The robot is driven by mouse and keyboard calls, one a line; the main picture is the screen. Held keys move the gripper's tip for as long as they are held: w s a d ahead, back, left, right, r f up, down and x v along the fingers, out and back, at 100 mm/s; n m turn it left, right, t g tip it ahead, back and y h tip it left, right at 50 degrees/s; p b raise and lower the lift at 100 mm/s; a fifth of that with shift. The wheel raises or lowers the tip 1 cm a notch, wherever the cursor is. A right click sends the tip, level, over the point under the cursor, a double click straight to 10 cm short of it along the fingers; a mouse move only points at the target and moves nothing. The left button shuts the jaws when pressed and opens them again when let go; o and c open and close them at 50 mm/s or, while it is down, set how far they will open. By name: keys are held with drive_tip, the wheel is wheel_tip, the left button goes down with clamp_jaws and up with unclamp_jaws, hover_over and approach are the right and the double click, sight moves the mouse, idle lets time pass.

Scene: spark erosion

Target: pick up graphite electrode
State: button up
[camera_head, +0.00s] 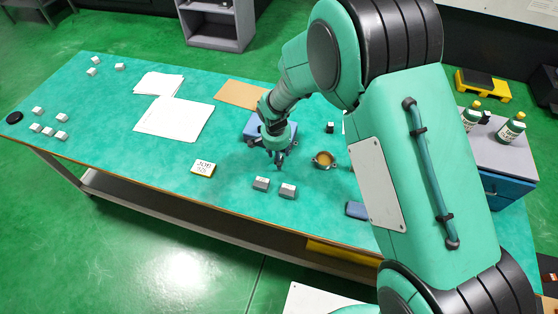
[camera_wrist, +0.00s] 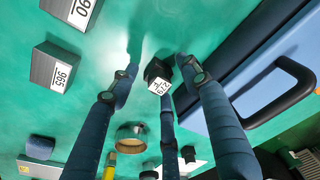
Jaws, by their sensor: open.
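A small black block with a white number label (camera_wrist: 157,76), which looks like the graphite electrode, is on the green tabletop in the wrist view. My gripper (camera_wrist: 160,62) is open, with its dark blue fingers spread around the block; I see no finger closed on it. In the head view my gripper (camera_head: 279,161) points down low over the middle of the table, and the block is hidden there by the fingers. Whether the fingertips are level with the block cannot be told.
Two grey labelled blocks (camera_head: 261,184) (camera_head: 287,190) lie in front of my gripper. A round bowl (camera_head: 324,160) stands to its right, and a blue case (camera_head: 257,128) is close behind. Another small dark object (camera_head: 330,127) is behind the bowl.

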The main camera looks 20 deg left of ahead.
idle(0.5)
drive_tip(key=c, duration=1.1)
drive_tip(key=shift+c, duration=0.2)
drive_tip(key=shift+r, duration=0.1)
drive_tip(key=shift+r+p, duration=0.35)
drive_tip(key=shift+r, duration=0.45)
wheel_tip(320, 180, up, 2)
drive_tip(key=shift+s+d+r+p, duration=0.1)
drive_tip(key=shift+p, duration=0.25)
drive_tip(key=s+d, duration=0.3)
drive_tip(key=s, duration=0.1)
drive_tip(key=s+d+p, duration=0.1)
drive_tip(key=s+d, duration=0.2)
drive_tip(key=s, duration=0.1)
drive_tip(key=s+d+r+p, duration=0.1)
drive_tip(key=s+d, duration=0.1)
drive_tip(key=s, duration=0.3)
drive_tip(key=shift+d, duration=0.4)
